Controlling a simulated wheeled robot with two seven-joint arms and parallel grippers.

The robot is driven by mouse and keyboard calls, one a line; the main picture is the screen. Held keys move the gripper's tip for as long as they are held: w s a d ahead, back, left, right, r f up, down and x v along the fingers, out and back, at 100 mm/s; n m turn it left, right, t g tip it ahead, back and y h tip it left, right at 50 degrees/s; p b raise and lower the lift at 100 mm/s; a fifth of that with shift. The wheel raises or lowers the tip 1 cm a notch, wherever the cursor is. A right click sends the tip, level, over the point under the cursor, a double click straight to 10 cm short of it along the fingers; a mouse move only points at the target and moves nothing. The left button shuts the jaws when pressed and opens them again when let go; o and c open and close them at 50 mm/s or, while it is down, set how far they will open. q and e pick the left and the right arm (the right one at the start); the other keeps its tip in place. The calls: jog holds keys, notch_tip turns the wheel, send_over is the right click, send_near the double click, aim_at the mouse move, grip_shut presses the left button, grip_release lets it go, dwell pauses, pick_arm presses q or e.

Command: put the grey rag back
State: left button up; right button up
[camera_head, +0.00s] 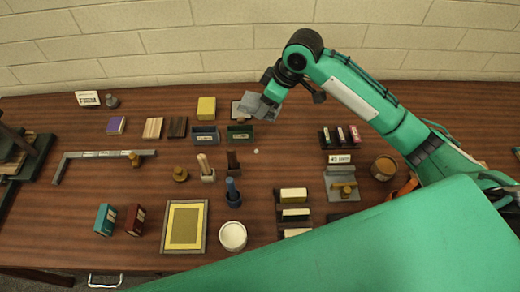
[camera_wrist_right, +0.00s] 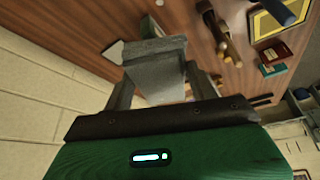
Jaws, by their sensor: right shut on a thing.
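My right gripper (camera_head: 268,97) reaches in from the right to the back middle of the table. It is shut on the grey rag (camera_head: 256,106), a grey folded piece. In the right wrist view the rag (camera_wrist_right: 158,75) sits between the two fingers, over the wooden table. In the head view a small pale flat piece with a dark edge (camera_head: 238,111) lies just left of the rag, partly behind it. I cannot tell whether the rag touches the table. My left gripper is not in view.
A dark blue bin (camera_head: 205,140) and a dark green bin (camera_head: 240,136) stand in front of the rag. A yellow block (camera_head: 206,106) is to the left. A brick wall (camera_head: 140,45) closes the back. The table right of the gripper has free room.

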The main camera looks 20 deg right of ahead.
jog(key=n, duration=0.1)
jog(key=n+g, duration=0.1)
jog(key=a+n, duration=0.1)
jog(key=n, duration=0.1)
jog(key=shift+w+y+b, duration=0.3)
jog(key=shift+n+g, duration=0.3)
jog(key=shift+f, duration=0.25)
jog(key=p, duration=0.4)
send_over(258, 152)
jog(key=d, duration=0.2)
jog(key=f, duration=1.4)
jog(key=shift+s+a+f, duration=0.15)
jog(key=shift+a+f, duration=0.05)
jog(key=shift+f, duration=0.1)
notch_tip(258, 152, down, 5)
jog(key=shift+r+p, duration=0.15)
jog(key=shift+p, duration=0.2)
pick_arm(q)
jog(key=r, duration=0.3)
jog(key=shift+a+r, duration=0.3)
pick_arm(e)
jog(key=shift+f, duration=0.2)
jog(key=o, duration=0.9)
